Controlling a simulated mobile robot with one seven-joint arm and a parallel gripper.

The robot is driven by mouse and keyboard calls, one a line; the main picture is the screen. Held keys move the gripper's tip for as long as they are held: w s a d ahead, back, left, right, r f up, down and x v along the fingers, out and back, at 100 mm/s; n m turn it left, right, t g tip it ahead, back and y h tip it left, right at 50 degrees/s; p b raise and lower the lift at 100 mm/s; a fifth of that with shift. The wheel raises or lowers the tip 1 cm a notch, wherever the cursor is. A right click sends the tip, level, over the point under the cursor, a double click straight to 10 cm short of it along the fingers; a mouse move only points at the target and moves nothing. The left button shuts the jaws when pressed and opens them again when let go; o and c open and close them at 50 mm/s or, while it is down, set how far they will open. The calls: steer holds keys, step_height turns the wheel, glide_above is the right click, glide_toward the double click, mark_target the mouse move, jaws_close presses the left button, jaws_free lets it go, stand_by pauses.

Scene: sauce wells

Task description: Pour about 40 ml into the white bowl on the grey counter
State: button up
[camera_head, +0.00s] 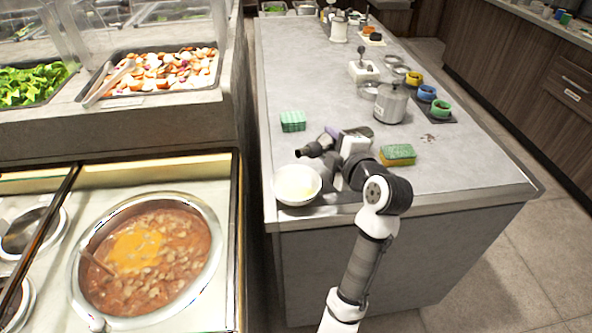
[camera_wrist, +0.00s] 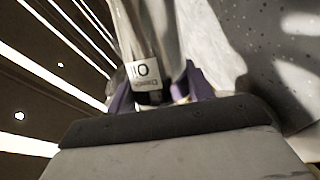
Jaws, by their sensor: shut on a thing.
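The white bowl (camera_head: 290,186) stands on the near left corner of the grey counter (camera_head: 480,185). A small pale yellow patch shows inside it. My gripper (camera_head: 331,138) is shut on a bottle, above the counter and behind and right of the bowl. The bottle's dark end (camera_head: 308,151) points left and lies above the bowl's far side in the picture. In the wrist view the glassy bottle (camera_wrist: 150,30), with a white label, sits between the purple fingers of my gripper (camera_wrist: 160,90). I cannot make out any stream or the bottle's level.
A green sponge (camera_head: 293,121) lies behind the bowl, and a green-yellow sponge (camera_head: 398,154) lies right of my gripper. A metal pot (camera_head: 390,104) and several coloured cups stand farther back. A soup well (camera_head: 150,255) is at left, across a gap. The counter's right front is clear.

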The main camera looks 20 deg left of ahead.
mark_target(327, 135)
steer(key=shift+s+a+r+m+g+p, duration=0.15)
steer(key=shift+r+m+g+p, duration=0.25)
steer(key=shift+r+p, duration=0.65)
steer(key=shift+s+a+r+m+g+p, duration=0.15)
steer(key=shift+r+m+p, duration=0.4)
steer(key=shift+p, duration=0.8)
steer(key=r+p, duration=0.1)
steer(key=p, duration=0.1)
steer(key=r+m+g+p, duration=0.1)
steer(key=p, duration=0.1)
steer(key=s+m+p, duration=0.1)
steer(key=shift+s+a+r+g+y+p, duration=0.1)
steer(key=shift+a+r+g+y+p, duration=0.2)
steer(key=shift+r+g+y+p, duration=0.1)
steer(key=shift+r+m, duration=0.2)
steer(key=shift+m, duration=0.25)
steer(key=shift+w+r+m+g+y, duration=0.2)
steer(key=shift+r+m+g+y, duration=0.3)
steer(key=shift+m+g, duration=0.45)
steer(key=shift+d+r+m, duration=0.1)
steer(key=shift+m, duration=0.55)
steer(key=shift+m+g+y, duration=0.6)
steer(key=shift+m+g, duration=0.1)
steer(key=shift+m, duration=0.1)
steer(key=shift+r, duration=2.15)
